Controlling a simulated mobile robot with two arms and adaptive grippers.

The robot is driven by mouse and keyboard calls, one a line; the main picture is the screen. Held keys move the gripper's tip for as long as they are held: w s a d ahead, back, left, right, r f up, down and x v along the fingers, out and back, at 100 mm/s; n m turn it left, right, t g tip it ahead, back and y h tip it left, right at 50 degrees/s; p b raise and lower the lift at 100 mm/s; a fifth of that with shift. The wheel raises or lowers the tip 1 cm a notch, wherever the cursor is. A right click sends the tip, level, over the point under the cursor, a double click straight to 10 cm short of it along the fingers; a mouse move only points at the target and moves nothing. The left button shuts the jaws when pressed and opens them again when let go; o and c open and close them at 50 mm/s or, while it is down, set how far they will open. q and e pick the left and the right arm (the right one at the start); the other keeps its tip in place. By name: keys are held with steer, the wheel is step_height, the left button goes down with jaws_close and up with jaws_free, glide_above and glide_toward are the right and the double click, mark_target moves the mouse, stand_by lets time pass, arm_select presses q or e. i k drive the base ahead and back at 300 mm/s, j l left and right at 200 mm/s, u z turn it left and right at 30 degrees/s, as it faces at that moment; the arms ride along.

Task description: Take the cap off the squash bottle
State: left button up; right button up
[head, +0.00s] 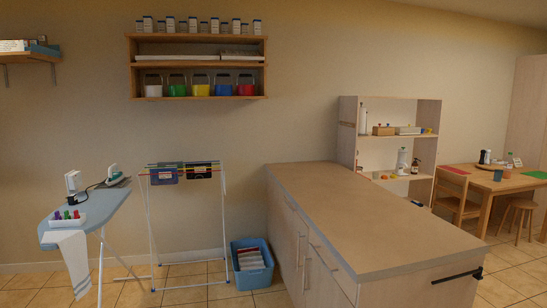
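I cannot tell for certain which thing is the squash bottle. Several small bottle-like items stand on the wooden table (487,181) at the far right, among them a dark one with a white part (484,157) and a pale one with a green part (509,158). They are too small to make out a cap. A white bottle (402,160) and a brown pump bottle (415,167) stand on the lower shelf of the open shelf unit. Neither of my grippers shows in the head view.
A long brown-topped counter (360,210) fills the middle right, with a black bar (457,276) at its near end. The shelf unit (348,142) stands behind it. A chair (458,193), stool (517,216), blue crate (253,278), drying rack (223,205) and ironing board (100,207) stand around.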

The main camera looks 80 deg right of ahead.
mark_target(508, 166)
steer(key=z, duration=4.2)
